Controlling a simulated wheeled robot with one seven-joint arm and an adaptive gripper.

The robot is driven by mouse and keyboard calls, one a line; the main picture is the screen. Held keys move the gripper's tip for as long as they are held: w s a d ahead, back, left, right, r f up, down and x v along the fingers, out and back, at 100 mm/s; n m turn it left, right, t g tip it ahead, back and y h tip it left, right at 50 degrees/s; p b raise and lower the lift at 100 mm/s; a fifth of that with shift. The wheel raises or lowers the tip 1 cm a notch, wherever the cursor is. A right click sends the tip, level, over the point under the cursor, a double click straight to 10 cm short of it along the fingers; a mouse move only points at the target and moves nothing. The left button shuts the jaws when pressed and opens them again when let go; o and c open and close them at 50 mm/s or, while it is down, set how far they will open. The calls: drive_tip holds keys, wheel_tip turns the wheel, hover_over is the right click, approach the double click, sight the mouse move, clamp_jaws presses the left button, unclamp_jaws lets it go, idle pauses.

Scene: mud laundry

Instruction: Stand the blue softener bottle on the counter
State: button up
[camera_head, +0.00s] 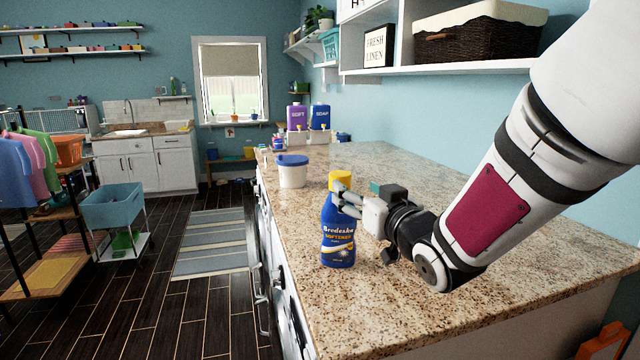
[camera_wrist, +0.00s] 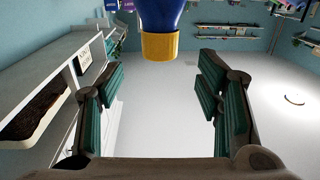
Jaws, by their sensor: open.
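The blue softener bottle (camera_head: 338,235) with a yellow cap (camera_head: 340,181) stands upright on the granite counter (camera_head: 420,326), near its left edge. My gripper (camera_head: 345,200) is at the height of the bottle's neck, just to its right in the head view. In the wrist view the bottle (camera_wrist: 160,14) shows at the top centre, cap towards me, beyond the fingers. My gripper (camera_wrist: 160,105) is open there, with green pads wide apart and nothing between them. The head view does not show clearly whether a finger touches the bottle.
A white tub with a blue lid (camera_head: 292,171) stands behind the bottle. Purple (camera_head: 297,117) and blue (camera_head: 320,117) dispensers stand at the counter's far end. A wall shelf (camera_head: 430,70) with a wicker basket (camera_head: 480,35) hangs above. The counter's middle is clear.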

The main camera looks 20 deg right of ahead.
drive_tip(key=s+a+f+g+h, duration=0.1)
drive_tip(key=s+g, duration=0.5)
drive_tip(key=s, duration=0.8)
drive_tip(key=s+a+f+m+g, duration=0.1)
drive_tip(key=s+g, duration=0.5)
drive_tip(key=s, duration=0.9)
wheel_tip(320, 180, down, 3)
drive_tip(key=shift+a+r+h, duration=0.1)
drive_tip(key=shift+a+h, duration=0.3)
drive_tip(key=shift+a, duration=0.5)
